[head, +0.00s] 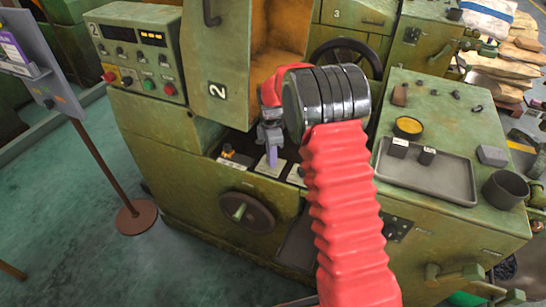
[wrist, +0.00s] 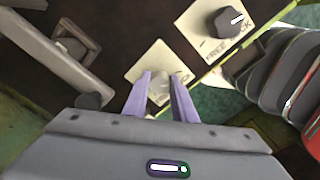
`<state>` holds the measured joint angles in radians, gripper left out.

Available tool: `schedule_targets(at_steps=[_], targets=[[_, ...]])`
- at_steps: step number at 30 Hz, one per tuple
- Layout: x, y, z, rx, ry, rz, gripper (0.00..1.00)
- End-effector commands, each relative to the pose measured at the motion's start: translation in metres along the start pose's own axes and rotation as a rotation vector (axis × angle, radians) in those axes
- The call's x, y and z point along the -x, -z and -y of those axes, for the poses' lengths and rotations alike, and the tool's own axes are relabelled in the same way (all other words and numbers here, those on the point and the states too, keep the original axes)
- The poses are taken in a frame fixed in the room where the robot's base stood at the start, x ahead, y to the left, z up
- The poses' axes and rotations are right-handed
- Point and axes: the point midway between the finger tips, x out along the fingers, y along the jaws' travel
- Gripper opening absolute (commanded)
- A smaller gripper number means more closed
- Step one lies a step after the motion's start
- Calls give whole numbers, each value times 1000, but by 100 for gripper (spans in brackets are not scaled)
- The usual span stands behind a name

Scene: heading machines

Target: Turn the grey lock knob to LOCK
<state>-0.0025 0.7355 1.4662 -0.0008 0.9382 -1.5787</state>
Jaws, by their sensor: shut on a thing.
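A light grey knob (wrist: 160,88) sits on a pale plate between my fingertips in the wrist view. My gripper (wrist: 160,85) has its two purple fingers shut on this knob, one on each side. The fingers hide part of the knob and plate, so I cannot read its lettering or see where it points. In the head view my gripper (head: 270,160) reaches down to the dark control panel on the green machine, and the knob is hidden there.
A darker knob (wrist: 230,22) with a white pointer mark sits on a plate lettered FREE and LOCK, up and right in the wrist view. A grey lever (wrist: 50,45) lies to the left. A round handwheel (head: 247,212) is on the machine front below the panel.

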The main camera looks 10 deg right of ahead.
Motion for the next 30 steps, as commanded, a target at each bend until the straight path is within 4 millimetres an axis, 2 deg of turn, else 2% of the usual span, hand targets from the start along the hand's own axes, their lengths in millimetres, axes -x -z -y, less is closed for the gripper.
schedule_targets(at_steps=[9,24,25,30], targets=[[-1,2,2,142,6,-2,2],[-1,3,2,165,8,-3,2],[-1,3,2,165,8,-3,26],[-1,2,2,164,6,-2,38]])
